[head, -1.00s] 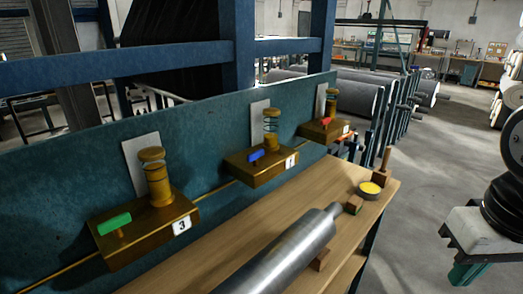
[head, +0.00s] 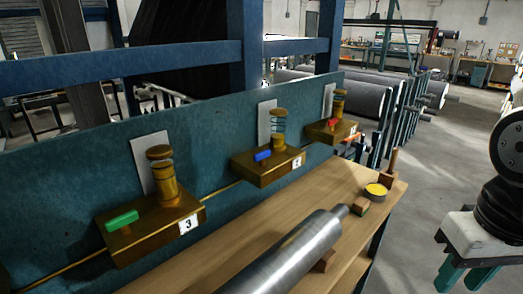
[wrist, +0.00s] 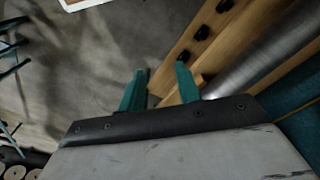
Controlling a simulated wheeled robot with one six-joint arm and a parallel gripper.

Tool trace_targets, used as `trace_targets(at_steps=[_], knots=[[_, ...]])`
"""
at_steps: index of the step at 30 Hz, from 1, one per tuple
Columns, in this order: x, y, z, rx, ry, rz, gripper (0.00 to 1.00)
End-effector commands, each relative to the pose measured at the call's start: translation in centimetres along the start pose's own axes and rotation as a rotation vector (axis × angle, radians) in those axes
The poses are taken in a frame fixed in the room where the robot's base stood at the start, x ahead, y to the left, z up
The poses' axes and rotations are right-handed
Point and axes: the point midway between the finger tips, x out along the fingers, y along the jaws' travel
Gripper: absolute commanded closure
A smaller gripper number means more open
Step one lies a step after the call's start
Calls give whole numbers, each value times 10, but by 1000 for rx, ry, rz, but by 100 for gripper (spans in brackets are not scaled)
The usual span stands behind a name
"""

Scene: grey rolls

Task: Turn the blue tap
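The blue tap (head: 263,156) is a small blue handle on the front of the middle brass block, which is fixed to a teal wall panel and has a brass column with rings behind the handle. My gripper (head: 462,284) is at the lower right of the head view, well apart from the tap and beyond the bench's right end. Its two green fingers also show in the wrist view (wrist: 161,84), spread with a gap and nothing between them. The blue tap does not show in the wrist view.
A green tap (head: 122,220) on a block marked 3 is at the left; a red tap (head: 332,123) is farther back. A metal roller (head: 285,255) lies on the wooden bench (head: 225,223).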

Motion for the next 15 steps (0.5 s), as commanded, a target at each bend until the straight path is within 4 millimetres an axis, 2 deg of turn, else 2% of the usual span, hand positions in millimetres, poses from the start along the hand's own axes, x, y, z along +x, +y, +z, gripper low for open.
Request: trace_targets(at_steps=[2,8,11,15], knots=[[0,-9,-17,-45,-43,-2,66],[-17,-47,-95,-110,-106,1,66],[-24,-74,-139,-91,-124,8,66],[-29,-120,-201,-25,-139,22,66]])
